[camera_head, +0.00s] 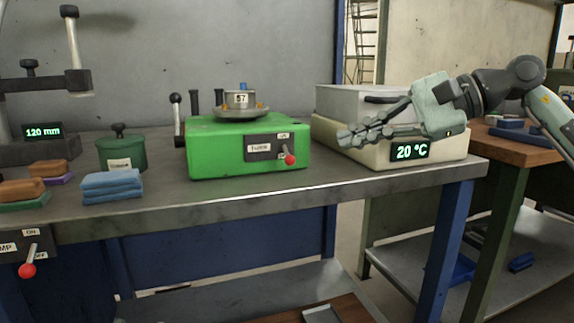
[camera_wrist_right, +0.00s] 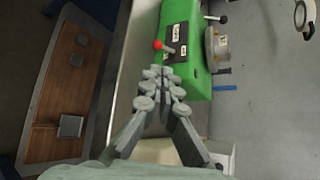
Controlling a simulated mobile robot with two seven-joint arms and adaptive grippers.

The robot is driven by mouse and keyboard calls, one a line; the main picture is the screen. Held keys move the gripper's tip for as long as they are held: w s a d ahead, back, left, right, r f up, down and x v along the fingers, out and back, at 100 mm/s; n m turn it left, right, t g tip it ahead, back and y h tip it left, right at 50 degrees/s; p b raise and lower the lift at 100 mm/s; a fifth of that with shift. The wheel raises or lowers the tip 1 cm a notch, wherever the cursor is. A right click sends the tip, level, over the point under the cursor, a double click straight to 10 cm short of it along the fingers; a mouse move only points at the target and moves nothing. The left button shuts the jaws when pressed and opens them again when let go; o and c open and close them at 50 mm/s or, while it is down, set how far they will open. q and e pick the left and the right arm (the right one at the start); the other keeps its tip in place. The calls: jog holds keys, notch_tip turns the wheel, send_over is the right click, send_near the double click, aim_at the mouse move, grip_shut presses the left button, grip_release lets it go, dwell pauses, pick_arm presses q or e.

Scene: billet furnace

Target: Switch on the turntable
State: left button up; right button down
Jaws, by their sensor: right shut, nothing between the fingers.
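The turntable is a green box (camera_head: 225,158) on the metal bench, with a round plate (camera_head: 240,110) on top carrying a grey part marked 57. Its dark switch panel (camera_head: 258,148) has an ON label at the top and a lever with a red knob (camera_head: 290,160). The lever hangs down, partly covering the lower label. My right gripper (camera_head: 343,138) is shut and empty, to the right of the green box and pointing left. In the right wrist view, its fingertips (camera_wrist_right: 158,72) appear close to the red knob (camera_wrist_right: 158,45); contact cannot be told. My left gripper is not in view.
A pale box with a 20 °C display (camera_head: 410,151) stands right, behind and below my right gripper. A green lidded pot (camera_head: 122,152), blue blocks (camera_head: 112,184) and a 120 mm gauge (camera_head: 43,131) stand left. Another red-knobbed lever (camera_head: 27,270) is on the bench front.

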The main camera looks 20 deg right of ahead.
aim_at(304, 177)
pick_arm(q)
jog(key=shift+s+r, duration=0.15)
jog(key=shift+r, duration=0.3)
pick_arm(e)
jog(key=shift+s+d+f+h, duration=0.1)
jog(key=shift+d+f+h, duration=0.05)
jog(key=shift+d+h, duration=0.2)
jog(key=p+x, duration=0.1)
jog(key=x, duration=0.9)
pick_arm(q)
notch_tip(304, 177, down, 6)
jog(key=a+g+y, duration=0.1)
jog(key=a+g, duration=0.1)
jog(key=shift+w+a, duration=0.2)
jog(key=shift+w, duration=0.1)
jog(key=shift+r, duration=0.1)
